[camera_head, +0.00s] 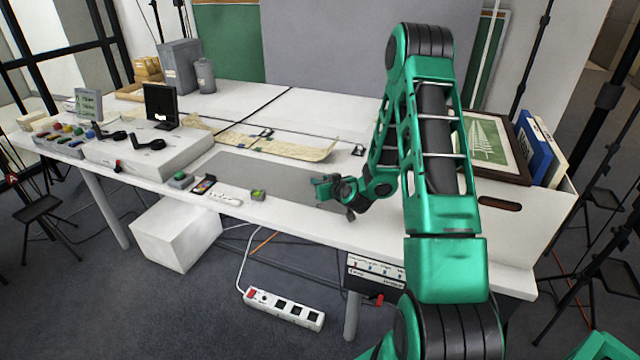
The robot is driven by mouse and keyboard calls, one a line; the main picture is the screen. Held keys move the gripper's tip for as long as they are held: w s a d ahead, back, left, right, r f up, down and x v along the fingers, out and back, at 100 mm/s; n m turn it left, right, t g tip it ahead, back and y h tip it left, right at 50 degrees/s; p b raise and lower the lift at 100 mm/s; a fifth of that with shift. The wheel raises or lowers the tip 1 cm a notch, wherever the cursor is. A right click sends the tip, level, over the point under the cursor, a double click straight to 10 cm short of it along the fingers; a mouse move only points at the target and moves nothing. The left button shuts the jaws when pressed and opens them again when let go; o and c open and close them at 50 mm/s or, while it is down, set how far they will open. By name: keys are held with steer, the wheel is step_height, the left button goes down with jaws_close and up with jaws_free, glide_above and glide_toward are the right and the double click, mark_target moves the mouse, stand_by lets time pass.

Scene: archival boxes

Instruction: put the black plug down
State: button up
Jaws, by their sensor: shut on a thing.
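My gripper (347,205) is low over the front part of the grey mat (285,180) on the white table, near the table's front edge. It is shut on a small dark thing at its lower end, which looks to be the black plug (351,215). The plug is tiny here and partly hidden by the gripper. I cannot tell whether it touches the mat or hangs just above it.
A long yellowed sheet (280,147) lies behind. A framed fern picture (492,140) and binders (535,142) stand right. Mat between is clear.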

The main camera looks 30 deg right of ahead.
steer(key=o, duration=1.1)
steer(key=shift+f, duration=0.1)
steer(key=shift+c, duration=0.2)
steer(key=v, duration=1.2)
steer(key=shift+r, duration=0.2)
